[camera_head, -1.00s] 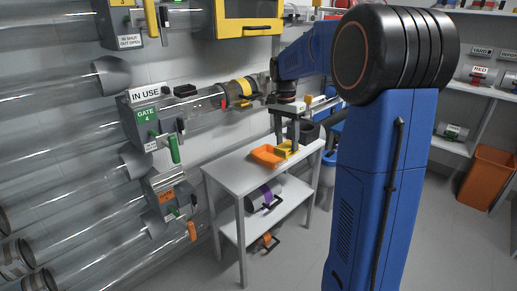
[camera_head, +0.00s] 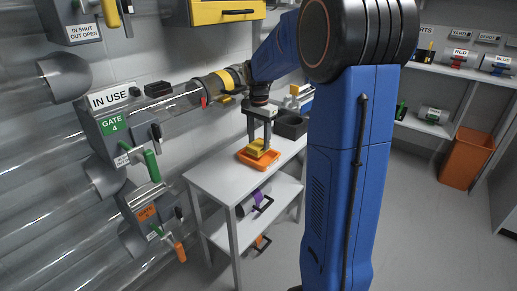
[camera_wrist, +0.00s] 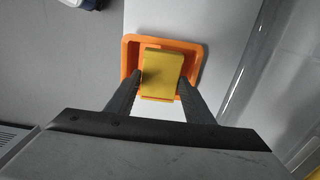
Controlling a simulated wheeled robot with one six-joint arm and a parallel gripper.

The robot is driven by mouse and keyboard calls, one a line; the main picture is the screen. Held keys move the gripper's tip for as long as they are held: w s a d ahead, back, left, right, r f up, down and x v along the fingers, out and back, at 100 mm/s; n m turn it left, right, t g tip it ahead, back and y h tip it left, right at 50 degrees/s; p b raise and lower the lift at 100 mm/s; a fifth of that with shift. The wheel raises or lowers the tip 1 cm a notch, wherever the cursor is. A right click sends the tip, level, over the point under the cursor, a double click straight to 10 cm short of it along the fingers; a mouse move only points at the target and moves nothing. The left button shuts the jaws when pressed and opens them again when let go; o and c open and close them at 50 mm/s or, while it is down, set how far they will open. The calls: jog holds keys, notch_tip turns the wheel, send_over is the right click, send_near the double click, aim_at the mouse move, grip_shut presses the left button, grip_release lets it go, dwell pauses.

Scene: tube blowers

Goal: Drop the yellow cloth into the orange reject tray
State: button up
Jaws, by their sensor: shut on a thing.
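The yellow cloth (camera_head: 257,148) is a small folded block held between the fingers of my gripper (camera_head: 258,145). In the wrist view the cloth (camera_wrist: 162,73) sits between the two fingertips of my gripper (camera_wrist: 158,90), which is shut on it. The orange reject tray (camera_head: 244,156) lies on the white table, directly under the cloth. In the wrist view the tray's rim (camera_wrist: 127,58) shows around the cloth on several sides. I cannot tell whether the cloth touches the tray floor.
The tray stands on a white two-level table (camera_head: 215,185). A dark bin (camera_head: 291,125) is behind the tray on the same top. A cylinder with a purple band (camera_head: 252,203) lies on the lower shelf. Clear tubes and gate 4 (camera_head: 118,125) line the left wall.

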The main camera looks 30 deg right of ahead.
aim_at(259, 143)
jog(key=shift+f, duration=1.9)
jog(key=shift+f, duration=0.15)
jog(key=o, duration=1.1)
